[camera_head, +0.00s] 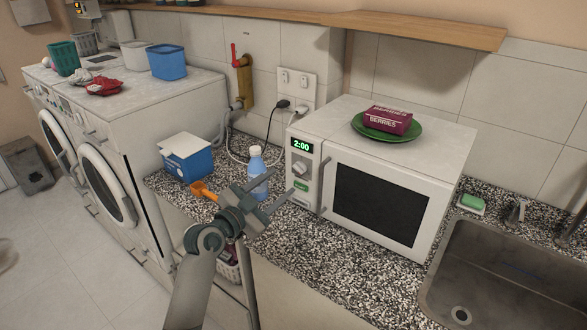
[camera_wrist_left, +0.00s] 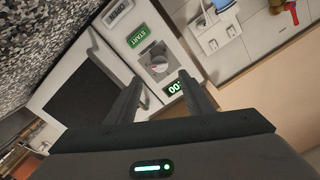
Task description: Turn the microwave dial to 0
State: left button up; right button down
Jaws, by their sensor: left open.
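The white microwave (camera_head: 385,195) stands on the speckled counter, its green display (camera_head: 301,146) reading 2:00. Its grey dial (camera_head: 300,169) sits below the display, above a green START button (camera_head: 301,185). In the left wrist view the dial (camera_wrist_left: 157,62) is ahead of the fingertips, close to the line between them, with the START button (camera_wrist_left: 137,37) beside it. My left gripper (camera_head: 280,187) is open and empty, in front of the control panel and apart from the dial; it also shows in the left wrist view (camera_wrist_left: 159,77). My right gripper is not in view.
A blue bottle (camera_head: 256,178), an orange scoop (camera_head: 204,191) and a blue-and-white box (camera_head: 187,158) stand left of the microwave. A green plate (camera_head: 386,131) with a berries box (camera_head: 389,119) lies on top. A sink (camera_head: 500,270) is at the right.

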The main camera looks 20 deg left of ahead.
aim_at(297, 170)
pick_arm(q)
jog(key=p+x, duration=0.1)
jog(key=x, duration=0.6)
jog(key=shift+w+d+f+p, duration=0.1)
jog(key=shift+w+p, duration=0.15)
jog(key=shift+p, duration=0.15)
jog(key=shift+c, duration=0.2)
jog(key=c, duration=1)
